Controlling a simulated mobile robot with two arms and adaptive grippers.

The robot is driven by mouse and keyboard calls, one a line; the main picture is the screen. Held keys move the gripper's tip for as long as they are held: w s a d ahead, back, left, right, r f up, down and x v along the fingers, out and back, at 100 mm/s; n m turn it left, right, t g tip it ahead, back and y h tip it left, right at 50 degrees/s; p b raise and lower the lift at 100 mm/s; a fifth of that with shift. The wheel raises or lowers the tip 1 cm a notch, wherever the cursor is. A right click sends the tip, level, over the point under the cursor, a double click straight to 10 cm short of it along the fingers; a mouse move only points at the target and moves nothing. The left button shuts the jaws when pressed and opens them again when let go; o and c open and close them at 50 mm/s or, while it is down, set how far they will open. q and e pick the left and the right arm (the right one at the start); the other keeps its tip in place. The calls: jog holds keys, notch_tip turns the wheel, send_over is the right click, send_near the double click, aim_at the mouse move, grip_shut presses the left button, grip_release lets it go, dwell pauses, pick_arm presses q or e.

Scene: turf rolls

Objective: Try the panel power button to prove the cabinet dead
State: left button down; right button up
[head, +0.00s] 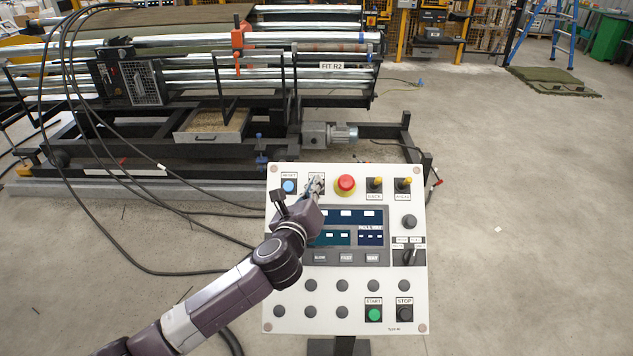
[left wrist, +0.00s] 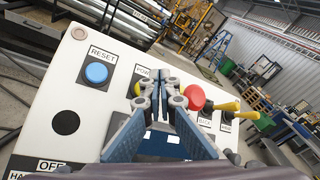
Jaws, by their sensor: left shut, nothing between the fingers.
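The white control panel (head: 278,240) stands on a post in front of me, facing up. My left gripper (head: 317,183) is shut and empty over the panel's top row, between the blue reset button (head: 289,186) and the red emergency stop (head: 345,184). In the left wrist view, the gripper (left wrist: 163,80) covers most of the power button (left wrist: 137,89); a yellow edge and part of its label show. I cannot tell whether the fingertips touch it. The panel screen (head: 345,238) shows blue and teal fields with light marks. My right gripper is not in view.
Two yellow-handled switches (head: 375,185) sit right of the emergency stop. A green start button (head: 374,314) is at the panel's lower right. A machine with rollers (head: 200,75) stands behind, with black cables (head: 110,180) hanging left. The floor to the right is mostly clear.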

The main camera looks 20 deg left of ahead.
pick_arm(q)
jog(key=shift+s+d+r+p, duration=0.25)
jog(key=shift+s+r+p, duration=0.7)
jog(key=shift+r+p, duration=0.2)
